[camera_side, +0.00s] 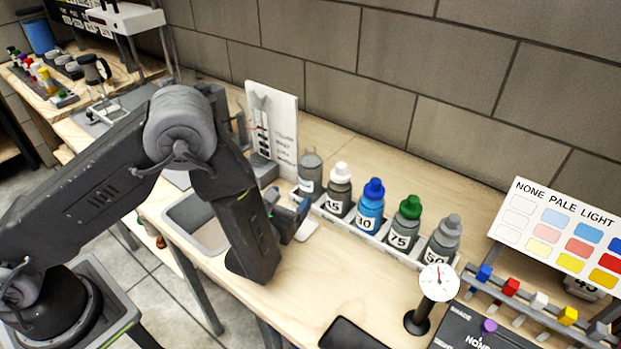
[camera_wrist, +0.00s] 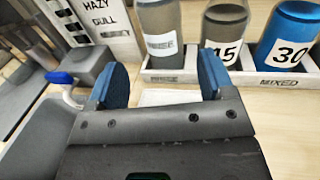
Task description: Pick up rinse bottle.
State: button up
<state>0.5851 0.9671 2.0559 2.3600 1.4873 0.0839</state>
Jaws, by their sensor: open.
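The rinse bottle is the grey bottle (camera_side: 310,173) at the left end of the white bottle rack (camera_side: 376,243). In the wrist view the rinse bottle (camera_wrist: 161,36) stands upright in its slot, with a white label and its top out of frame. My gripper (camera_side: 288,205) is open and empty, on the near side of the rack. In the wrist view its two blue fingers (camera_wrist: 163,76) point toward the rinse bottle, one to each side of it, with a gap still between fingertips and bottle.
Right of it in the rack stand a white-capped bottle (camera_side: 339,188), a blue-capped bottle (camera_side: 370,208), and green- and grey-capped ones. A white sign board (camera_side: 273,125) stands behind left. A sink (camera_side: 197,220) and a blue-handled tap (camera_wrist: 62,82) lie to the left.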

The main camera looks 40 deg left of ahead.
aim_at(304, 180)
jog(key=w, duration=0.2)
jog(key=w+a, duration=0.1)
jog(key=w, duration=0.2)
jog(key=shift+w+a, duration=0.1)
jog(key=shift+w, duration=0.15)
jog(key=shift+w+a+f, duration=0.1)
jog(key=shift+w+a, duration=0.05)
jog(key=shift+w, duration=0.8)
jog(key=shift+w+a+f, duration=0.15)
jog(key=shift+w, duration=0.75)
jog(key=shift+w+a+f, duration=0.1)
jog(key=shift+w+a, duration=0.05)
jog(key=shift+w, duration=0.8)
jog(key=shift+c, duration=0.3)
jog(key=c, duration=0.8)
jog(key=shift+c, duration=0.2)
jog(key=shift+r, duration=0.15)
